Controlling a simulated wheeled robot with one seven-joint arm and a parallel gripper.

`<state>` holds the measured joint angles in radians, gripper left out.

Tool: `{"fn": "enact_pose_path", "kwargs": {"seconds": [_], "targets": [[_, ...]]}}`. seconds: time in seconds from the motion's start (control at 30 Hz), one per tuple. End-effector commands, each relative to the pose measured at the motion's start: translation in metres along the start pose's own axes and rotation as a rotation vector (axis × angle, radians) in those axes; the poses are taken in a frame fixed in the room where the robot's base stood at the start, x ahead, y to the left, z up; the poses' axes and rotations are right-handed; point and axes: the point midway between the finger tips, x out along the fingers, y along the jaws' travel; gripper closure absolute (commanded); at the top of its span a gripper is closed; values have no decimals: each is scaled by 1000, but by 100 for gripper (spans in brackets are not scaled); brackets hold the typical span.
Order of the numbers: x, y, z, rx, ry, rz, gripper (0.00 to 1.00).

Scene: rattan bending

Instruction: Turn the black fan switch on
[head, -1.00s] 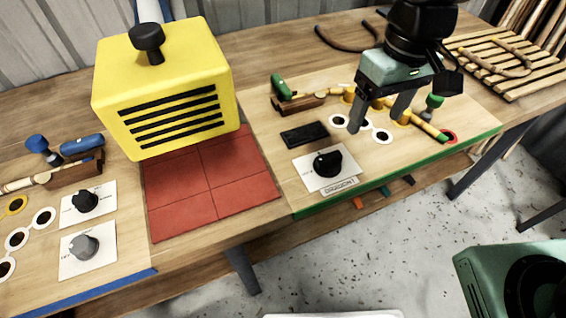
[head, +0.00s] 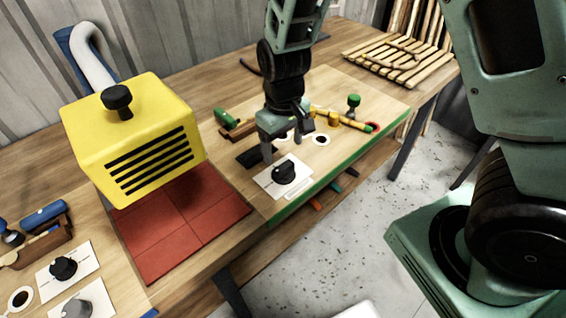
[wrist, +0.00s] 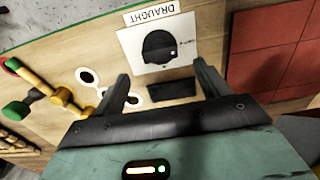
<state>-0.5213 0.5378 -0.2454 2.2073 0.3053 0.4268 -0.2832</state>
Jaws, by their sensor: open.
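A black knob (head: 284,172) sits on a white plate (head: 270,183) near the front edge of the right-hand board. In the wrist view the black knob (wrist: 159,46) has a small white dot, and its plate (wrist: 185,28) is labelled DRAUGHT. My gripper (head: 287,140) is open and empty, just behind and above this knob. In the wrist view my gripper (wrist: 162,70) has its fingers spread either side of the knob's line, with the knob beyond the tips. Another black knob (head: 64,268) sits on a white plate at the left, beside a grey knob (head: 76,309).
A yellow box (head: 130,140) with black slots and a black top knob stands over red tiles (head: 185,235). A black rectangle (head: 250,156) lies beside my gripper. A green-handled tool (head: 226,117), yellow pegs (head: 334,120) and a slatted rack (head: 400,58) lie farther back.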

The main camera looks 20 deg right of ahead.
Motion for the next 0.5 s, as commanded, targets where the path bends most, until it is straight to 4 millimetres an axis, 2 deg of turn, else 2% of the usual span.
{"fn": "enact_pose_path", "kwargs": {"seconds": [0.03,0.2,0.4,0.5], "targets": [[12,1,2,0,-6,1,25],[42,0,2,1,-5,0,25],[64,0,1,0,-2,0,25],[68,0,1,-1,-1,0,25]]}}
